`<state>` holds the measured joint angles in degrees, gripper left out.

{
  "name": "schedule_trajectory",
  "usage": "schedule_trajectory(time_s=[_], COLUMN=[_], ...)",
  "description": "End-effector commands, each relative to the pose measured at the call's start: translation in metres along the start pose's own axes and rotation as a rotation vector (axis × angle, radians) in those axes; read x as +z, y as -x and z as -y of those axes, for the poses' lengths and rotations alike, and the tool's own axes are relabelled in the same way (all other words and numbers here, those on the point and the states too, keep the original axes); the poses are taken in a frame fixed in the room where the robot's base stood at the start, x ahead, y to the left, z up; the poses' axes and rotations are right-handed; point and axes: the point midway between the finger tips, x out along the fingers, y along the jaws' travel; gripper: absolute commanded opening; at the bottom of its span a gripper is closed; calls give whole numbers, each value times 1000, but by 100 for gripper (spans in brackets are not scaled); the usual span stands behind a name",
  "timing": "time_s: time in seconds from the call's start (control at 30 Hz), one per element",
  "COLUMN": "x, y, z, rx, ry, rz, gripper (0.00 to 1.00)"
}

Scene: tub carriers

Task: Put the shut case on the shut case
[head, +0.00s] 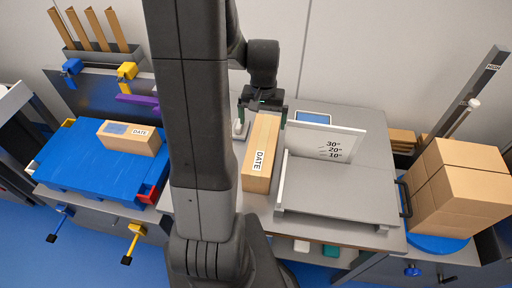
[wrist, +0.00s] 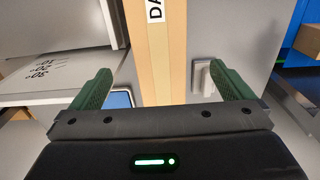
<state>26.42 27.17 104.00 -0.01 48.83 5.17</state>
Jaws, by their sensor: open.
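One shut case (head: 262,150), a long tan carton with a white DATE label, lies on the grey bench in the middle. Another shut case (head: 118,139), also labelled DATE and with a blue-grey patch on top, lies on a blue platform (head: 75,165) at the left. My gripper (head: 262,108) is open over the far end of the middle case. In the wrist view the green fingers of my gripper (wrist: 162,80) stand on either side of this case (wrist: 162,50), with a gap on both sides. My arm hides part of the bench in the head view.
A grey stand with an angle-marked plate (head: 340,144) sits right of the middle case. Several stacked cartons (head: 465,185) stand on a blue round base (head: 436,242) at the right. A rack with upright tan strips (head: 100,52) stands behind the blue platform.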

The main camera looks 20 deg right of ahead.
Motion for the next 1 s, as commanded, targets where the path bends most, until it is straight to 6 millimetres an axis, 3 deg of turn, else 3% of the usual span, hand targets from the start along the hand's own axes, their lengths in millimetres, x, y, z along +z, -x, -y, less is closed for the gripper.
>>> schedule_trajectory(time_s=[0.3,0.67,1.0], x=[0,-1,-3], y=[-57,-79,-117], z=[0,0,-1], rx=[0,0,0], ry=[1,2,2], rz=[5,2,3], gripper=[100,100,100])
